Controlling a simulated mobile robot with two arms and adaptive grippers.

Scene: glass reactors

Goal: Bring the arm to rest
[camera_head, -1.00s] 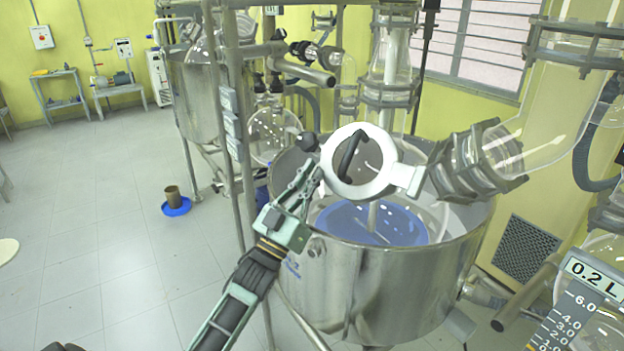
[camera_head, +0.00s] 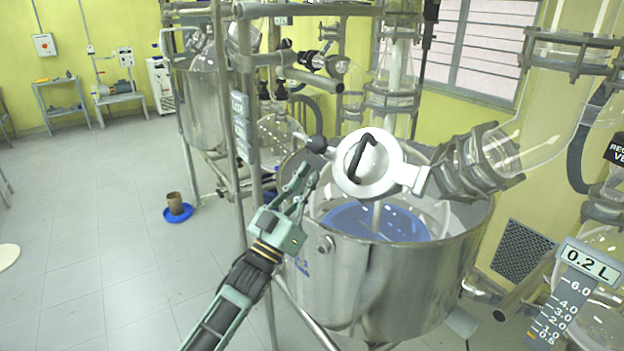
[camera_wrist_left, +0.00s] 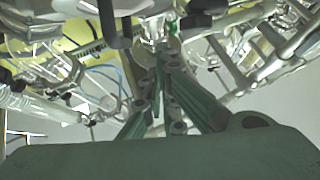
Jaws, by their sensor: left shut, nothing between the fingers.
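My left arm (camera_head: 235,300) comes in from the bottom of the head view. Its green gripper (camera_head: 303,178) points up and to the right, beside the steel reactor vessel. The fingers are shut with nothing between them. The tips appear just left of the round white hatch (camera_head: 368,163), below its dark ball knob (camera_head: 316,144), with a small gap in the picture. A dark curved handle (camera_head: 358,158) crosses the hatch. In the left wrist view the green fingers (camera_wrist_left: 163,62) come together in the middle. My right gripper is in neither view.
The steel vessel (camera_head: 375,285) with blue contents (camera_head: 370,220) stands close to the gripper. Steel frame posts (camera_head: 240,190) rise behind the arm. Glass pipework (camera_head: 470,160) is at the right. A brown cup (camera_head: 174,203) stands on a blue dish on the left floor, which is mostly clear.

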